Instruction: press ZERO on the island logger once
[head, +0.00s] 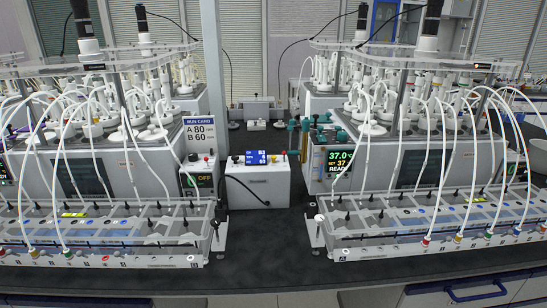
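A white box with a small lit blue display (256,157), which looks like the island logger (258,185), stands on the dark bench between the two reactor rigs. Small coloured knobs or buttons, red and yellow among them, sit on its top beside the display. Their labels are too small to read, so I cannot tell which is ZERO. A black cable loops across its front left. Neither of my grippers shows in the head view.
Reactor rigs with white tubes and clear-topped trays (110,228) (430,222) stand left and right. A run card (199,133) reads A 80, B 60. A right controller display (340,160) reads 37.0 and READY. The dark bench (265,245) is clear before the white box.

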